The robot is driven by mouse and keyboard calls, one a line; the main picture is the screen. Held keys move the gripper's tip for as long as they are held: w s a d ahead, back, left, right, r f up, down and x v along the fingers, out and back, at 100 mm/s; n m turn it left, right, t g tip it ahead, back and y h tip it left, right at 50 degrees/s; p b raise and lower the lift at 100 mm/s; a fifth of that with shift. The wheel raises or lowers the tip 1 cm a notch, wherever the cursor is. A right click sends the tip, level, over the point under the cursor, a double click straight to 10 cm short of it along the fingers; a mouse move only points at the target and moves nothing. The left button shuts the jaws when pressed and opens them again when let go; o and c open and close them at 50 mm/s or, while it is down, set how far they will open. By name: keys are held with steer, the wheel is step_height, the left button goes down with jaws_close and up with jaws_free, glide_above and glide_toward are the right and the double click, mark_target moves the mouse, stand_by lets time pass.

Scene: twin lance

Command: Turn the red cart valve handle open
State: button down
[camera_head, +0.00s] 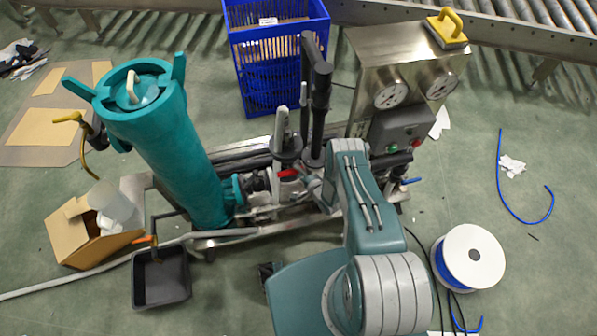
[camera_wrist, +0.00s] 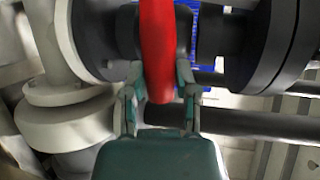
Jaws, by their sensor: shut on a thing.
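The red cart valve handle (camera_wrist: 158,45) runs from the top edge to the middle of the wrist view, in front of dark pipe fittings. My gripper (camera_wrist: 164,78) is shut on it, with one finger on each side of its lower end. In the head view the red handle (camera_head: 288,173) is a small bar low on the cart, left of my arm. My gripper is mostly hidden there behind my own arm. How far the valve is turned is hard to tell.
A tall teal cylinder (camera_head: 165,150) stands on the cart's left. Dark upright posts (camera_head: 317,100) rise close behind the handle. A steel gauge box (camera_head: 385,55) is at the right. A black tray (camera_head: 160,277) and a cable spool (camera_head: 470,257) lie on the floor.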

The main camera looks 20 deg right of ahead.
mark_target(290, 172)
steer(key=n+h, duration=0.1)
steer(key=r+n, duration=0.1)
steer(key=n, duration=0.1)
steer(key=shift+w+a+r+g+h, duration=0.15)
steer(key=shift+a+r+g+h, duration=0.15)
steer(key=shift+g+h, duration=0.1)
steer(key=n+h, duration=0.2)
steer(key=shift+a+r+n, duration=0.3)
steer(key=shift+r+n, duration=0.1)
steer(key=n+h, duration=0.1)
steer(key=a+n+h, duration=0.1)
steer(key=shift+a+r+n+g, duration=0.1)
steer(key=shift+r+n+g, duration=0.2)
steer(key=shift+r+n, duration=0.1)
steer(key=shift+w+a+n+h, duration=0.1)
steer(key=shift+a+n+h, duration=0.2)
steer(key=shift+n+h, duration=0.4)
steer(key=shift+a+n+h, duration=0.3)
steer(key=shift+n+h, duration=0.3)
steer(key=shift+n, duration=0.1)
steer(key=shift+r, duration=0.1)
steer(key=shift+c, duration=2)
jaws_free()
